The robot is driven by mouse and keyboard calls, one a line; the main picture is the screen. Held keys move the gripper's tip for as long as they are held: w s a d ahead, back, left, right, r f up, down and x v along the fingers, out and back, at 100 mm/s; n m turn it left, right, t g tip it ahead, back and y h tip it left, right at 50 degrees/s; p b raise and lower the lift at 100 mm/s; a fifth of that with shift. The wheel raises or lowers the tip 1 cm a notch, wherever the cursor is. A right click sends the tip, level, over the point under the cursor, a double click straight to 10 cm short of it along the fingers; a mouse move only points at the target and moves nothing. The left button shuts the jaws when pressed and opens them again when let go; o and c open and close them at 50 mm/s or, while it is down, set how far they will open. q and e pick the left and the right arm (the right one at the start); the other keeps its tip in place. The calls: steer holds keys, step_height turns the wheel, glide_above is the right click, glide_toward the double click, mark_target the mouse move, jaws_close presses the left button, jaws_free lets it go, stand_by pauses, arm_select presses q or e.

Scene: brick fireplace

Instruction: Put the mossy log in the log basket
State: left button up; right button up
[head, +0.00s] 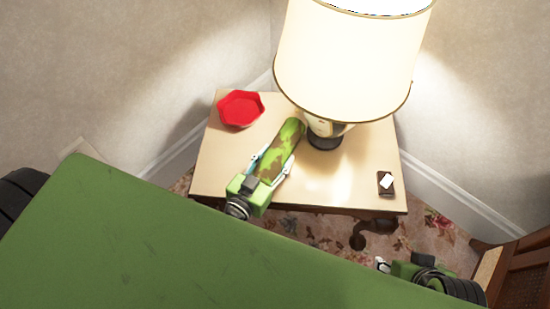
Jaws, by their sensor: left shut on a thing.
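The mossy log (287,136), brown with green moss patches, is over the side table (225,178), left of the lamp base. I cannot tell whether it touches the tabletop. My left gripper (273,164) is shut on the log's near end, one finger along each side. My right gripper (383,264) is low at the right, beyond the table's front edge; its fingers are mostly hidden and no held thing shows. The log basket is not in view.
A lit lamp with a wide cream shade (345,60) stands close to the log's far end. A red dish (240,108) sits at the table's back left. A small dark box (385,188) lies at its right edge. A wooden chair (522,270) is at lower right.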

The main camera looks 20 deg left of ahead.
arm_select(q)
steer(key=shift+r, duration=0.1)
steer(key=o, duration=1.6)
